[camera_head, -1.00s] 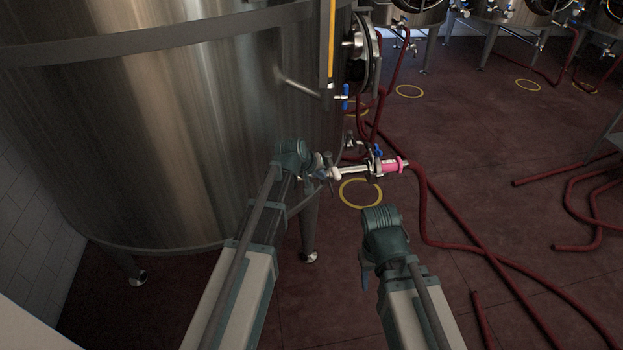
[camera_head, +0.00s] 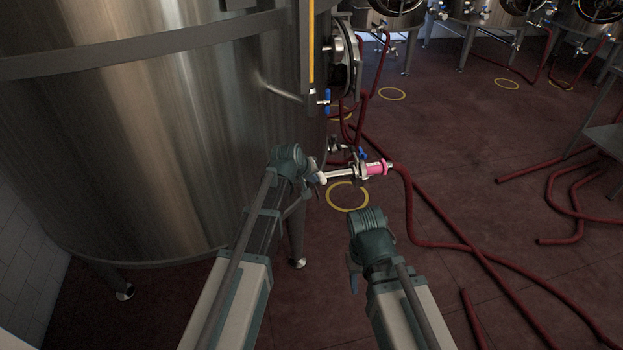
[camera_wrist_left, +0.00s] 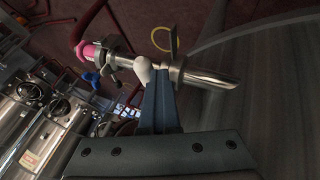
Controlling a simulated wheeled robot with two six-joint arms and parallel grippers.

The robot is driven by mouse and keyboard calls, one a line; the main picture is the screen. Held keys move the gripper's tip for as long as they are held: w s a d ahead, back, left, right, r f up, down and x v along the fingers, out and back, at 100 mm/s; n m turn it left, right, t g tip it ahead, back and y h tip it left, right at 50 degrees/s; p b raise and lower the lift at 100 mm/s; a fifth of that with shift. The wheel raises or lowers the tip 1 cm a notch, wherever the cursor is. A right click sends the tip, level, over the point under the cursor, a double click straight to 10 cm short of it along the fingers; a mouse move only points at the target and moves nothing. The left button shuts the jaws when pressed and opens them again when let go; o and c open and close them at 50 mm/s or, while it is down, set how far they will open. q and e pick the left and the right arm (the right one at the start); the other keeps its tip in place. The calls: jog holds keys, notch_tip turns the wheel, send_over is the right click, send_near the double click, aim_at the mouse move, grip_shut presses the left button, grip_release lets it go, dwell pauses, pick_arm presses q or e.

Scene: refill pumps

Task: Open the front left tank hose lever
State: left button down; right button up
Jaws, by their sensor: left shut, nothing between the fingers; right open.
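The steel tank (camera_head: 150,150) fills the left of the head view. Low on its right side is an outlet pipe with a pink hose coupling (camera_head: 377,168) and a blue lever (camera_head: 362,154). The coupling (camera_wrist_left: 92,51) and blue lever (camera_wrist_left: 91,77) also show in the left wrist view. My left gripper (camera_head: 313,170) is shut and empty beside the pipe's near end. Its fingertips (camera_wrist_left: 157,72) are by a white rounded knob (camera_wrist_left: 144,69); contact is unclear. My right gripper (camera_head: 353,279) is open and empty, lower right of the outlet.
A red hose (camera_head: 410,205) runs from the coupling across the floor. Another blue-handled valve (camera_head: 325,97) is higher on the tank. Other loose hoses (camera_head: 565,215) lie right. Further tanks stand at the back.

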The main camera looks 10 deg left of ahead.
aim_at(324, 179)
pick_arm(q)
jog(key=shift+d, duration=0.2)
jog(key=shift+w+d+n+y, duration=0.2)
jog(key=shift+d+n+y, duration=0.15)
jog(key=shift+d+n, duration=0.25)
jog(key=shift+w+d+n+y, duration=0.2)
jog(key=shift+d+n+y, duration=0.15)
jog(key=shift+d+n, duration=0.2)
jog(key=shift+w+d, duration=0.2)
jog(key=shift+d, duration=0.1)
jog(key=w+d+n+y, duration=0.4)
jog(key=w+d+n, duration=0.2)
jog(key=w, duration=0.3)
jog(key=shift+w+n+y, duration=0.15)
jog(key=shift+n+y, duration=0.15)
jog(key=shift+n, duration=0.35)
